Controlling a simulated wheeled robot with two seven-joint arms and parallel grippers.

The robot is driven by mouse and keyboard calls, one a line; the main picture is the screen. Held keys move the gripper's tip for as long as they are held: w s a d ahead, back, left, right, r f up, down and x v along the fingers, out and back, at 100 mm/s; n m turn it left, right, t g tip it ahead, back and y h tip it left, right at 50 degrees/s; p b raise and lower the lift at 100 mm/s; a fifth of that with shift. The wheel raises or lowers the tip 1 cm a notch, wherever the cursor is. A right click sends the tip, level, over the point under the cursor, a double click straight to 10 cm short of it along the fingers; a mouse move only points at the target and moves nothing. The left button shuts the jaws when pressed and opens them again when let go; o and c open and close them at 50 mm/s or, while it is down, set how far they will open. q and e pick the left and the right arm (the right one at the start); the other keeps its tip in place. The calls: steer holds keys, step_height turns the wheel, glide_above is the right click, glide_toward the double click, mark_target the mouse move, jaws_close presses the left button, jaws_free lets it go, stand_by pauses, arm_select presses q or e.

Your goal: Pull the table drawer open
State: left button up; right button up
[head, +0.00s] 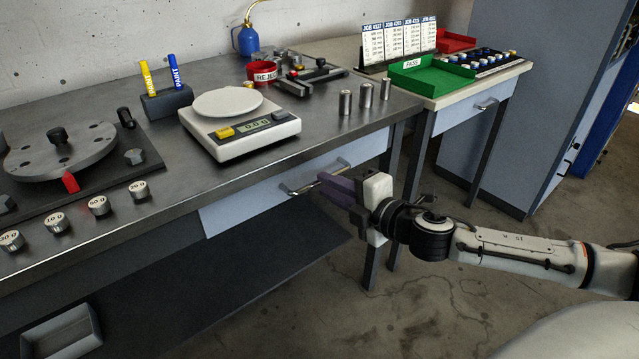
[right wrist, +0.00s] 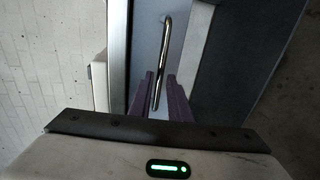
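The table drawer (head: 245,208) has a light blue front under the steel workbench top, and it looks shut. Its metal bar handle (head: 300,188) runs along the front and also shows in the right wrist view (right wrist: 166,50). My right gripper (head: 328,187) is at the handle, with its purple fingers pointing at the drawer. In the right wrist view the near part of the bar lies between the two fingers (right wrist: 160,98), with narrow gaps beside it, so the gripper looks open around it. My left gripper is not in view.
On the workbench (head: 165,195) stand a scale (head: 240,128), a rotor disc (head: 60,155), several weights and metal cylinders. A side table (head: 470,90) with a green tray (head: 432,78) stands at the right. The floor before the drawer is clear except for my right arm.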

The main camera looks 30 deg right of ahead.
steer(key=shift+x, duration=1.85)
steer(key=shift+c, duration=0.3)
jaws_close()
